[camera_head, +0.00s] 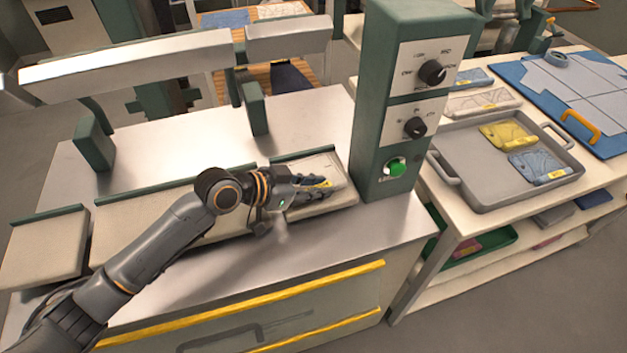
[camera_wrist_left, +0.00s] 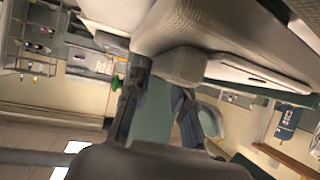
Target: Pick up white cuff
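The white cuff (camera_head: 316,167) appears as a flat pale piece with a small yellow label. It lies on the right-hand padded block (camera_head: 330,203) of the pressing machine. My left gripper (camera_head: 322,184) is over the cuff's front part and hides some of it. In the left wrist view the two fingers of my left gripper (camera_wrist_left: 158,100) stand apart, with no cuff visible between them. Whether the fingers touch the cuff I cannot tell. My right gripper is not in view.
A green control column (camera_head: 378,160) with knobs and a green button stands just right of the pad. Metal press bars (camera_head: 130,65) hang behind the arm. A grey tray (camera_head: 470,185) with yellow and blue folded pieces sits on the right table.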

